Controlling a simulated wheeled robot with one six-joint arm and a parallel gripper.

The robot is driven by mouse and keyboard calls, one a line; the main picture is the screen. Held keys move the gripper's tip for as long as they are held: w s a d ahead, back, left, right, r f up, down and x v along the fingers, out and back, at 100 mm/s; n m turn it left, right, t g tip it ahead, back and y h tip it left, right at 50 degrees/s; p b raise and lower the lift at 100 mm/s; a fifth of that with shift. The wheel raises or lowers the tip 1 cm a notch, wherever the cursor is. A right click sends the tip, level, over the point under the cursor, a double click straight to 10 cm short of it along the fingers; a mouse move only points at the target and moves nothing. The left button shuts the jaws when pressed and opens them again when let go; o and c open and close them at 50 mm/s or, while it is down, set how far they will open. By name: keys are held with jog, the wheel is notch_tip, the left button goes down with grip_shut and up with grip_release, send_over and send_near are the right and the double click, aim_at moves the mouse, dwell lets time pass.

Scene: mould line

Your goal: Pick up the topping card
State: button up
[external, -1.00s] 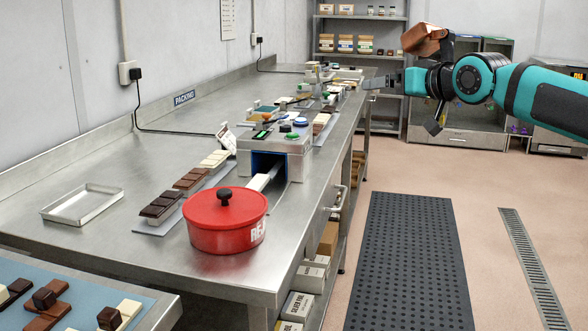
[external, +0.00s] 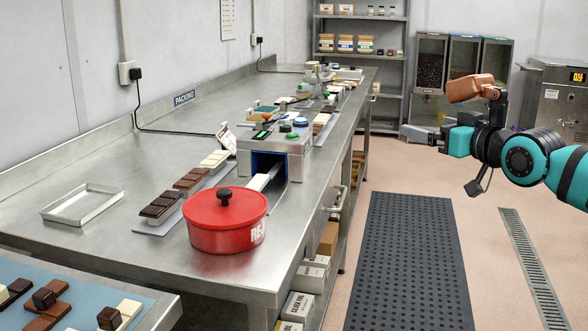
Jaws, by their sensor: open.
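A small white card with dark marks (external: 226,137) stands tilted on the steel bench, just left of the grey machine. Its print is too small to read, so I cannot tell whether it is the topping card. My gripper (external: 411,132) is open and points left. It is in the picture to the right of the bench, well apart from this card, and I see nothing held in it.
The steel bench (external: 125,225) carries a red lidded pot (external: 222,228), an empty tray (external: 82,204), chocolate bars (external: 162,205) and the grey machine (external: 275,155). Dispensers (external: 465,65) stand behind my arm. The floor around the black mat (external: 412,260) is clear.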

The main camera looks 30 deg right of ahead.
jog(key=w+a+r+n+g+y, duration=0.15)
jog(key=w+r+g, duration=0.35)
jog(key=w, duration=1.1)
jog(key=w+a+r+n+g, duration=0.25)
jog(key=w+r, duration=0.45)
jog(key=w, duration=0.9)
jog(key=n+g+y, duration=0.2)
jog(key=n+g, duration=0.5)
send_over(225, 134)
jog(key=s+d, duration=0.4)
notch_tip(225, 134, down, 13)
jog(key=x, duration=1.1)
jog(key=shift+f, duration=0.2)
jog(key=shift+d+x, duration=0.15)
jog(key=shift+x, duration=1.3)
jog(key=shift+d+x, duration=0.1)
jog(key=shift+x, duration=1.4)
jog(key=shift+s, duration=0.1)
jog(key=c, duration=0.7)
